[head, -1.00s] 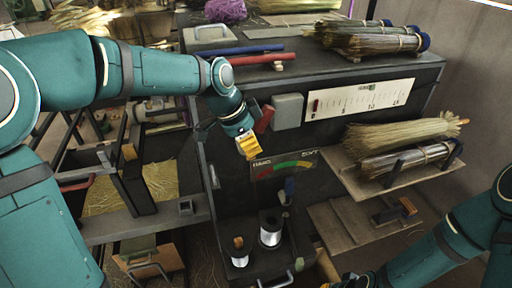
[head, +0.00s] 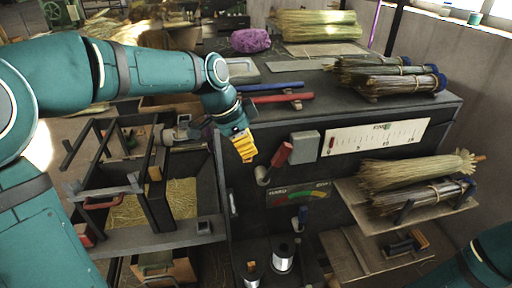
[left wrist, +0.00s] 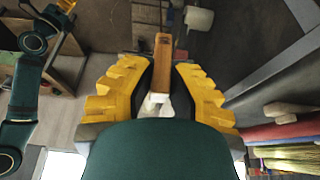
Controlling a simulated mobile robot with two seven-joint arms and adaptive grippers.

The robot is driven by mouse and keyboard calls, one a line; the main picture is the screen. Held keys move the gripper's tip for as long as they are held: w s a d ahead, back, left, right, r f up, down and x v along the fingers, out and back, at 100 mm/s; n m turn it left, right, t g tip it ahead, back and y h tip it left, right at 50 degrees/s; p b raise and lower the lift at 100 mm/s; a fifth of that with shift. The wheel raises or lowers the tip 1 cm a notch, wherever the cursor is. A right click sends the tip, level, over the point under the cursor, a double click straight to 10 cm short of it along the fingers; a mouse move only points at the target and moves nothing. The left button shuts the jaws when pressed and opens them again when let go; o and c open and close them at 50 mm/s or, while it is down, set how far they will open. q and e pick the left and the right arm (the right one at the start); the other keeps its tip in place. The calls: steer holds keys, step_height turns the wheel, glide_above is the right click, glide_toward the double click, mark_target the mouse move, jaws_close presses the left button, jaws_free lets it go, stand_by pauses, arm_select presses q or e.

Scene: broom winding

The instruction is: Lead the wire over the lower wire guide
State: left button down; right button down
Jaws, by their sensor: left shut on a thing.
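My left gripper (head: 243,146) has yellow fingers and is in front of the dark bench front, left of the red lever (head: 282,153). In the left wrist view its fingers (left wrist: 158,92) are shut around a slim wooden piece (left wrist: 162,62) with a white lower end. The wire itself is too thin to make out. Two spools stand low on the bench, a silvery one (head: 283,258) and one with a wooden top (head: 250,271). I cannot tell which fitting is the lower wire guide. My right gripper (left wrist: 55,10) shows only partly at the left wrist view's top left.
A grey box (head: 304,147) and a coloured dial (head: 298,193) are on the bench front. Straw bundles (head: 415,169) lie on a side shelf at right. A dark metal frame (head: 150,180) stands at left. Blue and red bars lie on the bench top.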

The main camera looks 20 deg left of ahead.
arm_select(q)
steer(key=s+a, duration=0.3)
steer(key=a, duration=0.7)
step_height(320, 180, down, 22)
steer(key=b, duration=1)
steer(key=shift+s+b, duration=0.2)
steer(key=shift+b, duration=0.1)
steer(key=shift+a, duration=0.1)
